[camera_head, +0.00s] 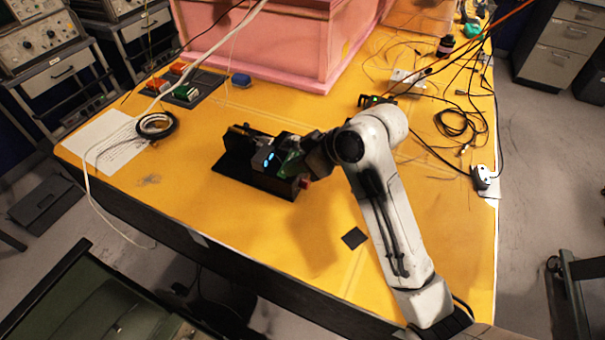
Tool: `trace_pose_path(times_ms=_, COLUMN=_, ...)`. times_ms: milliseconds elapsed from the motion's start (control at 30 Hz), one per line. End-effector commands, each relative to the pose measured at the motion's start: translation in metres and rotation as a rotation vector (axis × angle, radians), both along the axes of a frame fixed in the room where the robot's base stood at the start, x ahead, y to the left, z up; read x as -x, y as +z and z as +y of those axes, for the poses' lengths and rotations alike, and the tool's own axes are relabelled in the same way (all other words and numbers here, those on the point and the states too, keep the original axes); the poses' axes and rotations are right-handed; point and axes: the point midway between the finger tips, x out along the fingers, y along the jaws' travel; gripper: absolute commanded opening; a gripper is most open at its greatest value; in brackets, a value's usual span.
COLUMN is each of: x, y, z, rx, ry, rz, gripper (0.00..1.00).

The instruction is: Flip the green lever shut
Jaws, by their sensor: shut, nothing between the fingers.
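A black device (232,167) stands near the front edge of the yellow table, with a flat dark base and a red knob (304,183) at its right end. The green lever (289,164) shows at the right part of this device, close beside my gripper. My gripper (291,155) is at the end of the white arm, reaching in from the right. It is shut and holds nothing. Its dark fingers overlap the device, so I cannot tell whether they touch the lever. The lever's lower part and exact angle are hidden. A small blue light glows beside it.
A pink foam enclosure (290,45) stands behind the device. Cables (460,122) clutter the right side. A small black square (354,238) lies in front, with bare yellow tabletop around it.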

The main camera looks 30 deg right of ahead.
Motion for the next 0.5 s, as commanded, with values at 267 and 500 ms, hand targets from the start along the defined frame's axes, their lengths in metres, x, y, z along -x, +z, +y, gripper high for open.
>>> trace_pose_path(times_ms=267, x=-0.001, y=0.002, z=-0.002, rx=-0.002, ry=-0.003, rz=-0.002, gripper=0.0)
trace_pose_path(times_ms=500, x=-0.007, y=0.006, z=-0.011, rx=0.0, ry=-0.006, rz=-0.005, gripper=0.0)
